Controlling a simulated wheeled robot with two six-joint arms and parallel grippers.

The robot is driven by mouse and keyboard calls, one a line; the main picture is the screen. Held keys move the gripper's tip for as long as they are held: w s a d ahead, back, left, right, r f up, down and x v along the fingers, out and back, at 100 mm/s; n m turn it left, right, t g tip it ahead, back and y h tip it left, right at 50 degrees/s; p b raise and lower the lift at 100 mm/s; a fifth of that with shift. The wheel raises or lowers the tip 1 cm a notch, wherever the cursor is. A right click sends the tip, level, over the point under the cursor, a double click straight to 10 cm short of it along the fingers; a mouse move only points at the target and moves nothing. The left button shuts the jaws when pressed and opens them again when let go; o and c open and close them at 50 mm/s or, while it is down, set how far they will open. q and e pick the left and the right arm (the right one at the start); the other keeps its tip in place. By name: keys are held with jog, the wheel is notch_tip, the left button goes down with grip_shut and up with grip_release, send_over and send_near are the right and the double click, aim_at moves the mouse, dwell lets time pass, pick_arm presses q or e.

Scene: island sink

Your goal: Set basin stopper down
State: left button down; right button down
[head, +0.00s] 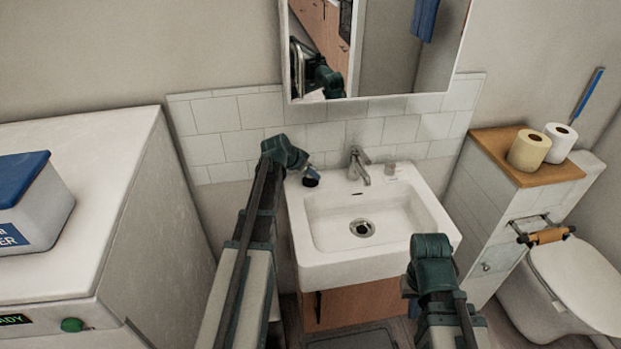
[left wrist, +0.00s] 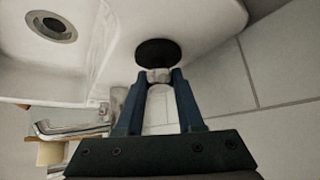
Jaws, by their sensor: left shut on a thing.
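The basin stopper (head: 311,182) is a black disc with a pale knob. It is at the back left corner of the white basin (head: 312,262), at or just above the rim; I cannot tell whether it touches. My left gripper (head: 308,174) is shut on the knob. In the left wrist view the black disc of the stopper (left wrist: 158,52) lies just beyond the two blue fingertips (left wrist: 159,76), against the white ceramic. The open drain (head: 362,228) is in the basin floor. My right gripper (head: 408,290) is in front of the basin's right side; its fingers are mostly hidden.
A chrome faucet (head: 358,166) stands at the back of the basin, with a small clear item (head: 390,167) to its right. A white cabinet (head: 150,190) is close on the left. A tiled ledge with toilet rolls (head: 529,150) and a toilet (head: 575,280) are on the right.

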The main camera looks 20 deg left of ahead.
pick_arm(q)
jog(key=shift+r, duration=0.1)
jog(key=c, duration=0.5)
grip_release()
jog(key=shift+c, duration=0.2)
jog(key=shift+s+r+p, duration=0.2)
jog(key=shift+r+p, duration=0.15)
jog(key=p+v, duration=0.8)
jog(key=v, duration=0.3)
jog(key=shift+s+p, duration=0.2)
jog(key=shift+p, duration=0.2)
